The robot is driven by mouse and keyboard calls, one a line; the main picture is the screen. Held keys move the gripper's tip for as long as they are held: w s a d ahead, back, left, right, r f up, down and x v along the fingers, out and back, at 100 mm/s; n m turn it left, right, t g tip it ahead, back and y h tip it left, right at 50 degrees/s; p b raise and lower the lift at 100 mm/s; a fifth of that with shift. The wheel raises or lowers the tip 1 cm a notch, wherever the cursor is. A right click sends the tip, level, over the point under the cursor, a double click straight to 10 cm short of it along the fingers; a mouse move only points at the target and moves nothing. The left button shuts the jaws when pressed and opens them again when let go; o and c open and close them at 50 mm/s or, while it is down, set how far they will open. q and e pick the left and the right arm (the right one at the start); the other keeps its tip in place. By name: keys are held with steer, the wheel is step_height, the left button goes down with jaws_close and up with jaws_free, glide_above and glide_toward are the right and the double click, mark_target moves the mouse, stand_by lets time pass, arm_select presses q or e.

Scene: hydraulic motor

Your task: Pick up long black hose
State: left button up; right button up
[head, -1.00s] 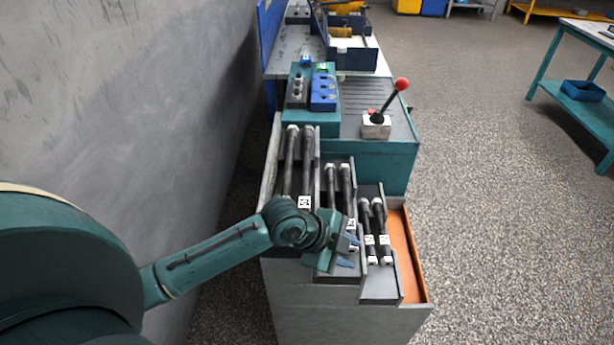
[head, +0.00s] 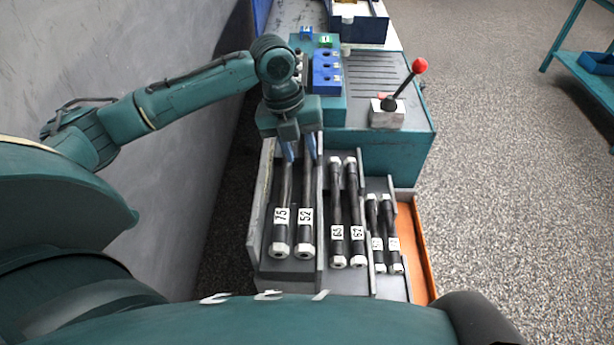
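Two long black hoses with light metal end fittings lie side by side in the left compartment of the grey rack. The left one carries the label 75 (head: 283,200) and the right one the label 52 (head: 306,200). My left gripper (head: 299,155) is over the far part of these two hoses, pointing down, its two blue-grey fingers apart. The far ends of the hoses are hidden behind the gripper. I cannot tell whether a finger touches a hose. My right gripper is not in view.
Medium hoses (head: 346,215) and short hoses (head: 383,235) lie in the compartments to the right. Behind the rack is a teal bench with a red-knobbed lever (head: 406,88) and a blue block (head: 327,75). A grey wall (head: 150,60) runs along the left.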

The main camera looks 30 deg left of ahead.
mark_target(306, 174)
arm_select(q)
steer(key=f, duration=0.5)
steer(key=d+f, duration=0.1)
steer(key=f, duration=0.1)
steer(key=shift+w+f+p, duration=0.15)
steer(key=shift+w+p, duration=0.15)
steer(key=shift+c, duration=0.2)
jaws_close()
